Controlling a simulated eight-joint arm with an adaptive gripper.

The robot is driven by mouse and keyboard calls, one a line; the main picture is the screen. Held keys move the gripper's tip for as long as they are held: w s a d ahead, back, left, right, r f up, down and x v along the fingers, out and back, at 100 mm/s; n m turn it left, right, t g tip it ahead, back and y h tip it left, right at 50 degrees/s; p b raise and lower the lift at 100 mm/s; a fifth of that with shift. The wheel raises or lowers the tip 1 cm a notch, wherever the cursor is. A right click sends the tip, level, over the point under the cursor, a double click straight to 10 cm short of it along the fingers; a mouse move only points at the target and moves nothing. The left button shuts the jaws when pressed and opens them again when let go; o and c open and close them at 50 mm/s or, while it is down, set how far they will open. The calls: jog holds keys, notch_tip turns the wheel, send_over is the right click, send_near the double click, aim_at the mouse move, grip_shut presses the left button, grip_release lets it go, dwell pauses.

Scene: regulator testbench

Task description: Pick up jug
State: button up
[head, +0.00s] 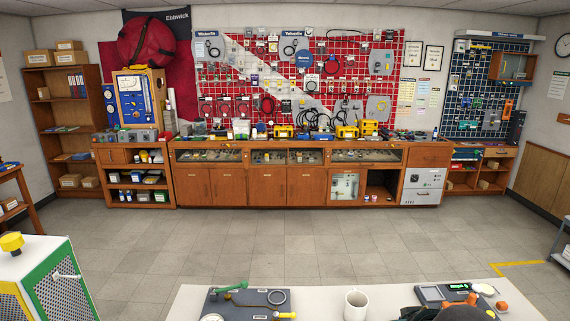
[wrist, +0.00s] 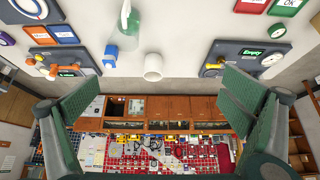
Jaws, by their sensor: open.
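A plain white jug (head: 355,305), shaped like a mug, stands upright on the pale bench at the bottom of the head view. In the wrist view, which is upside down, the jug (wrist: 153,66) is near the bench edge, between two dark test panels. My gripper (wrist: 161,76) shows in the wrist view with its two green-padded fingers wide apart. The jug appears between the fingers in the picture, but farther off, and nothing is held. I cannot clearly make out my gripper in the head view.
A grey panel with a gauge and green and yellow levers (head: 248,303) lies left of the jug. A device with a display (head: 455,293) lies to its right. A clear bottle with a green part (wrist: 127,27) stands near the jug in the wrist view.

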jog(key=shift+c, duration=0.7)
jog(key=c, duration=1.7)
jog(key=shift+o, duration=0.2)
jog(key=shift+f, duration=0.1)
jog(key=w+d+f+n+g+h+p, duration=0.2)
jog(key=f+n+g, duration=0.1)
jog(key=f+n, duration=0.4)
jog(key=w+d+f+n+g+h+p, duration=0.1)
jog(key=w+d+f+n+g+h, duration=0.1)
jog(key=f+n, duration=0.5)
jog(key=shift+w+d+n+g+h+p, duration=0.35)
jog(key=shift+w+d+n+g, duration=0.45)
jog(key=shift+n+g, duration=0.55)
jog(key=shift+s+d+f, duration=0.1)
jog(key=shift+x, duration=1.25)
